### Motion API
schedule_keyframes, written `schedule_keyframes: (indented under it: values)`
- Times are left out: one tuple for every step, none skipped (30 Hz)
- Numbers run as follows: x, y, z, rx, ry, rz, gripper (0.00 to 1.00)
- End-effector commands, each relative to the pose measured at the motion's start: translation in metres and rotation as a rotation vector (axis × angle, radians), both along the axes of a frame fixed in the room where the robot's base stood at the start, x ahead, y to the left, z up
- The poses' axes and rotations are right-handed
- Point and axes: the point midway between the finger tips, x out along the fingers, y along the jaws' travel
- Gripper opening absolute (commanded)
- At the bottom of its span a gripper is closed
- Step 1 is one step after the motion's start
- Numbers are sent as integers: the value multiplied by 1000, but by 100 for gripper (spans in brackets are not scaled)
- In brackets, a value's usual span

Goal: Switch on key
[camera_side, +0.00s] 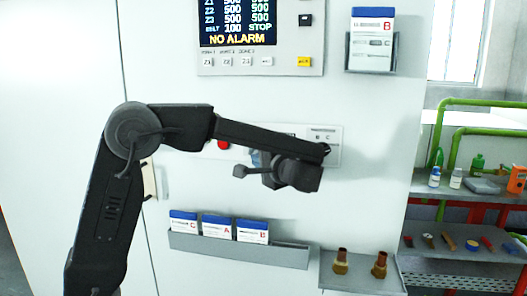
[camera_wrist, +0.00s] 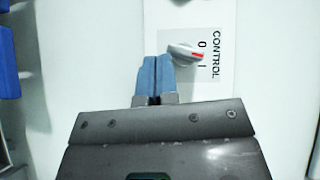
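The key switch (camera_wrist: 183,52) is a pale rotary knob with a red mark on a white plate labelled CONTROL, 0 and I, in the wrist view. The red mark points between 0 and I. My gripper (camera_wrist: 157,62) has blue fingertips pressed together with only a thin dark line between them and nothing visible in them. The right fingertip overlaps the knob's left edge; I cannot tell whether it touches. In the side view my gripper (camera_side: 257,158) is at the cabinet front, and my wrist hides the switch.
A red button (camera_side: 223,144) lies left of my gripper on the cabinet. Above, a display panel (camera_side: 262,60) reads NO ALARM and STOP. A card rack (camera_side: 240,250) and a small tray (camera_side: 350,277) with two brass parts are below. Shelves (camera_side: 465,250) stand at right.

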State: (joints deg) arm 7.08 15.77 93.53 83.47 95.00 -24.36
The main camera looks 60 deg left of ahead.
Motion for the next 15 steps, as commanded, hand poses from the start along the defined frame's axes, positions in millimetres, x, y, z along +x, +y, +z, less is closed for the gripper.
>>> schedule_keyframes:
  values:
    - [-1, 1, -1, 0, 1, 1, 0]
    - [-1, 2, -2, 0, 0, 1, 0]
    - [-1, 1, -1, -1, 0, 1, 0]
    - [-1, 1, -1, -1, 0, 1, 0]
    - [-1, 1, -1, -1, 0, 1, 0]
    - [-1, 1, -1, -1, 0, 1, 0]
    - [-1, 1, -1, -1, -1, 1, 0]
    - [-1, 1, -1, -1, 0, 1, 0]
    - [0, 0, -2, -1, 0, 0, 0]
    - [0, 0, -2, -1, 0, 0, 0]
    - [2, -1, -3, -1, 1, 0, 0]
    - [4, -4, -5, -1, 2, -1, 0]
    - [6, -6, -7, -1, 2, -1, 0]
    - [8, -8, -9, -1, 2, -1, 0]
    - [12, -12, -13, -1, 2, 0, 0]
